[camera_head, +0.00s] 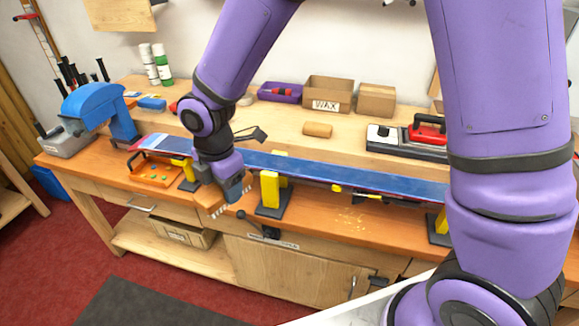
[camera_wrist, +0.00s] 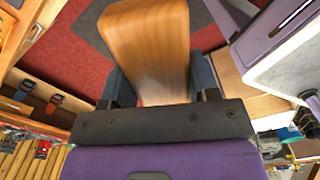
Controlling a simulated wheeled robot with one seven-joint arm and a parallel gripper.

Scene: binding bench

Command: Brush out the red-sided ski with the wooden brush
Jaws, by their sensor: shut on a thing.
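The ski (camera_head: 340,174) lies lengthwise over the bench, blue base up, with a red edge along its near side. Yellow vises (camera_head: 269,189) hold it up. My gripper (camera_head: 228,188) is shut on the wooden brush (camera_head: 208,198), on the near side of the ski by the bench's front edge. Pale bristles seem to show beside the gripper. In the wrist view the brush's wooden body (camera_wrist: 146,48) sits between the two fingers (camera_wrist: 160,85). The brush looks apart from the ski. My forearm hides part of the ski's left stretch.
Yellowish shavings (camera_head: 350,217) lie on the bench in front of the ski. An orange tray (camera_head: 154,173) and a blue clamp-like tool (camera_head: 100,107) are at left. A cork-like block (camera_head: 317,130), a wax box (camera_head: 327,95) and a red-handled iron (camera_head: 428,132) stand behind.

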